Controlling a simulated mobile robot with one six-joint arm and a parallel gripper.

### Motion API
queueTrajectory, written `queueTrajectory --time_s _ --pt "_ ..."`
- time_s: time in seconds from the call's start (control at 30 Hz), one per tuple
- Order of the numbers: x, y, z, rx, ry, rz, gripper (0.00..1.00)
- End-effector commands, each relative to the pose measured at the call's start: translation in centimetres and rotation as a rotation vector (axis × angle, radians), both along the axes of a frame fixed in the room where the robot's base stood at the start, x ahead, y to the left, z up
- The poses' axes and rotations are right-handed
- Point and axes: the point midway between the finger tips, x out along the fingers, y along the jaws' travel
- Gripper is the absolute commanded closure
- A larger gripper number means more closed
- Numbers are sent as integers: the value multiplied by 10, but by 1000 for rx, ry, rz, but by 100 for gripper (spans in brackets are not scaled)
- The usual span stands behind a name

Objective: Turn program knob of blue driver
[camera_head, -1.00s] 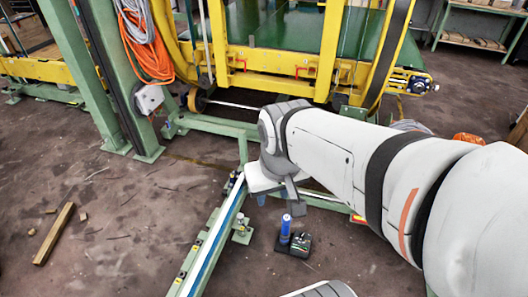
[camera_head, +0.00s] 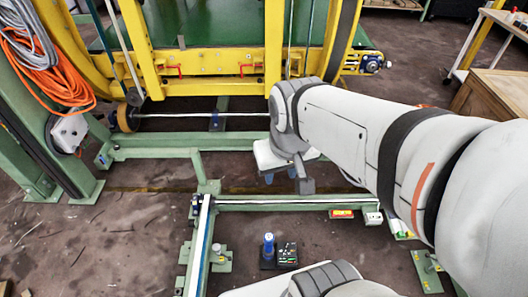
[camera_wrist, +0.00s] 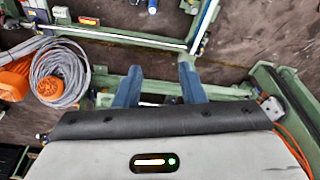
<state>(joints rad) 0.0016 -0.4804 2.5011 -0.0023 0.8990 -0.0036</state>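A small blue upright cylinder (camera_head: 268,244), which looks like the blue driver, stands on a dark base on the floor in the head view. A black box (camera_head: 287,254) with small coloured marks on top sits right beside it. The program knob is too small to make out. A blue piece (camera_wrist: 152,6) shows cut off at the top edge of the wrist view. My gripper (camera_wrist: 160,74) has two blue fingers spread apart with nothing between them. In the head view my gripper (camera_head: 281,177) hangs above and beyond the cylinder, apart from it, near the green frame.
A green floor rail (camera_head: 202,240) runs just left of the cylinder, and a green crossbeam (camera_head: 270,203) lies beyond it. A yellow machine frame (camera_head: 215,62) stands behind. Orange and grey cables (camera_head: 45,65) hang at left. Bare floor lies at far left.

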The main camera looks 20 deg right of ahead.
Motion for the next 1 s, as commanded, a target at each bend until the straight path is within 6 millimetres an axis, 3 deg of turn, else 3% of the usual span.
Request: queueTrajectory --time_s 0.17,0.27,0.37,0.47,0.77,1.0 --pt "0 0 0 0 0 0 64" --pt "2 0 -3 0 2 -2 55" --pt "12 -2 -16 2 9 -19 48" --pt "33 -20 -42 8 23 -54 48" --pt "129 -45 -176 28 72 -213 48" --pt "190 -72 -314 44 108 -348 48"
